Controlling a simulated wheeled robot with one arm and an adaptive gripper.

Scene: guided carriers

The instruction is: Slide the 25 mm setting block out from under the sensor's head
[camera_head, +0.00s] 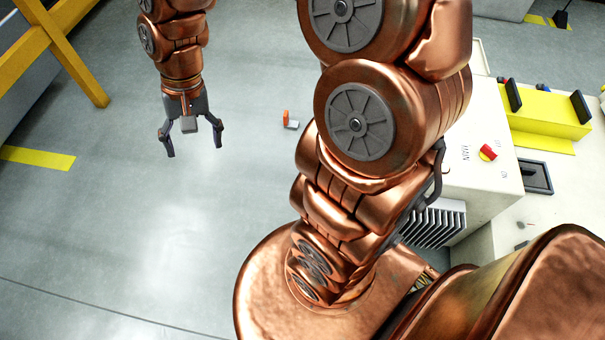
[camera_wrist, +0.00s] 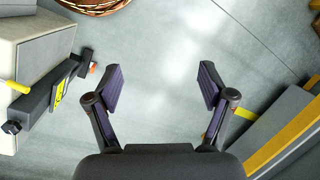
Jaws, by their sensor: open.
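My gripper (camera_head: 192,150) hangs open and empty above the grey floor at the upper left of the head view. In the wrist view its two dark fingers (camera_wrist: 161,84) are wide apart with only floor between them. A small orange piece (camera_head: 285,115) with a small pale grey piece (camera_head: 293,125) beside it shows right of my gripper, partly near my arm's outline. In the wrist view a similar orange tip (camera_wrist: 92,67) sits at the end of a dark bar (camera_wrist: 70,80), left of my fingers. I cannot tell which part is the sensor's head or the setting block.
A pale cabinet (camera_wrist: 30,50) carries the dark bar with a yellow label. A wicker basket (camera_wrist: 95,4) is at the top of the wrist view. A yellow frame (camera_head: 62,50) stands at the left. A white machine (camera_head: 480,165) with a red knob is at the right.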

